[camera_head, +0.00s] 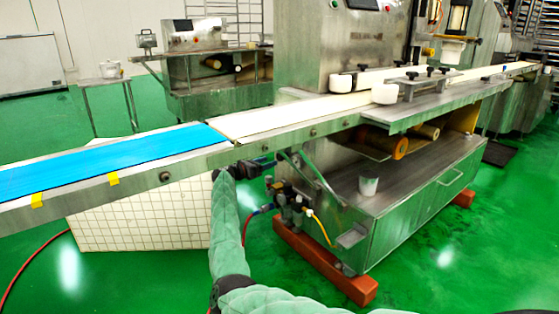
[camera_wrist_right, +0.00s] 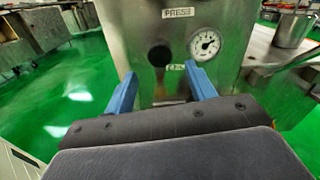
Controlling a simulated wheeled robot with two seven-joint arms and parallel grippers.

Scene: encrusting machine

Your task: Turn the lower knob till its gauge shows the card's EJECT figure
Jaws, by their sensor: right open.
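In the right wrist view a steel panel carries a dark round knob (camera_wrist_right: 159,56), with a round white gauge (camera_wrist_right: 206,44) to its right. The gauge's needle and figures are too small to read surely. My right gripper (camera_wrist_right: 161,72) is open, its two blue fingers pointing at the panel on either side of the knob's line. I cannot tell whether they touch anything. In the head view my right gripper (camera_head: 264,164) is below the conveyor's edge. The card with the EJECT figure cannot be made out. My left gripper is not in view.
A label reading PRESS (camera_wrist_right: 178,13) is above the knob. The conveyor with a blue belt (camera_head: 110,158) passes just above my right gripper. Air fittings with red and yellow hoses (camera_head: 290,203) hang beside it. A white cup (camera_head: 368,186) stands on the machine's lower shelf.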

